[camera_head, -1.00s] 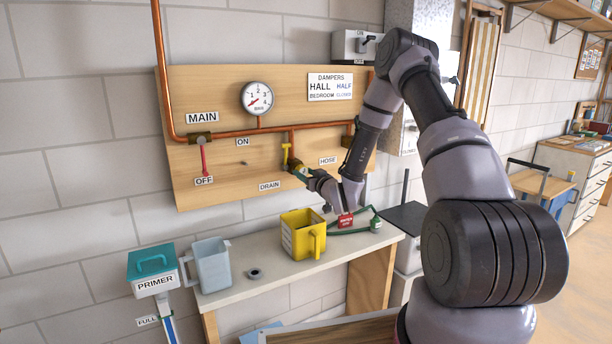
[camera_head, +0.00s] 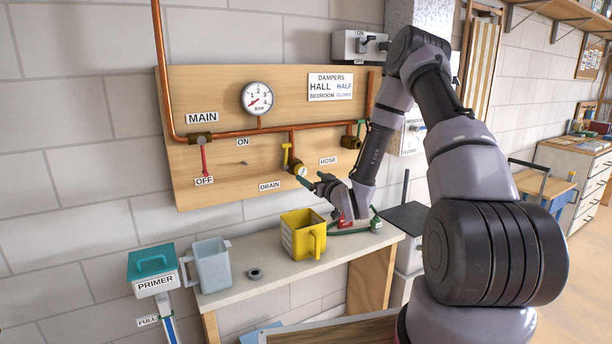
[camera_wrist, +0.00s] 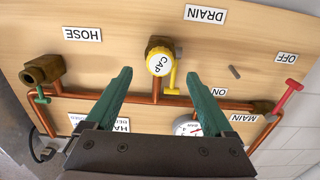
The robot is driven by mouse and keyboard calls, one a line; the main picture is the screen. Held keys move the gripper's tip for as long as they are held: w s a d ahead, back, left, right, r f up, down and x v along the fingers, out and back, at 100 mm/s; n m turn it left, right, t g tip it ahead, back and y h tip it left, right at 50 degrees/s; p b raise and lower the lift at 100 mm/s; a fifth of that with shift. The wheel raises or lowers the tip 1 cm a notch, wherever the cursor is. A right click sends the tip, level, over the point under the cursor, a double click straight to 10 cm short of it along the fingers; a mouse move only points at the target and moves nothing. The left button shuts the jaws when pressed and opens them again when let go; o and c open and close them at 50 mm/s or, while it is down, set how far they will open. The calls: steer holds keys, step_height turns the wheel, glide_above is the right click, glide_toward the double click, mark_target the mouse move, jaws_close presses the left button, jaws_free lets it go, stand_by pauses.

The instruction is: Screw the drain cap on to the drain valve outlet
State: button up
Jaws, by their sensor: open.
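The yellow drain cap (camera_wrist: 159,64), lettered CAP, sits on the end of the brass drain valve outlet (camera_wrist: 163,43) in the wrist view. How far it is threaded on cannot be told. The cap shows small in the head view (camera_head: 300,170), below the yellow valve handle (camera_head: 286,154). My gripper (camera_wrist: 158,76) is open, its two green fingers wide apart. It is empty, with the cap framed between the fingertips but apart from them. In the head view my gripper (camera_head: 311,180) is just right of and below the cap.
The hose valve (camera_head: 351,141) is right of the drain, the main valve (camera_head: 201,138) left. A peg (camera_wrist: 234,72) sticks out of the board. The bench (camera_head: 240,282) below holds a yellow jug (camera_head: 297,238), a grey jug (camera_head: 212,266), a dark ring (camera_head: 255,273) and a red tag (camera_head: 345,222).

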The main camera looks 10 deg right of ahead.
steer(key=v, duration=0.5)
steer(key=shift+s+d, duration=0.1)
steer(key=shift+s, duration=0.2)
steer(key=shift+w+r, duration=0.1)
steer(key=s+d+r+m+g+h, duration=0.2)
steer(key=s+d+r+g+h, duration=0.1)
steer(key=r, duration=0.5)
steer(key=s+d+r+m+g+h, duration=0.1)
steer(key=s+d+r+g+h, duration=0.15)
steer(key=r, duration=0.65)
steer(key=s+a+r+m+g+y, duration=0.1)
steer(key=s+r, duration=0.3)
steer(key=s, duration=0.9)
steer(key=s+a+r+m+g+y, duration=0.1)
steer(key=s+r+m+g, duration=0.2)
steer(key=s, duration=1.1)
step_height(320, 180, up, 3)
steer(key=shift+a+f+m+g, duration=0.2)
steer(key=shift+f+m+g, duration=0.05)
steer(key=shift+m+g, duration=0.15)
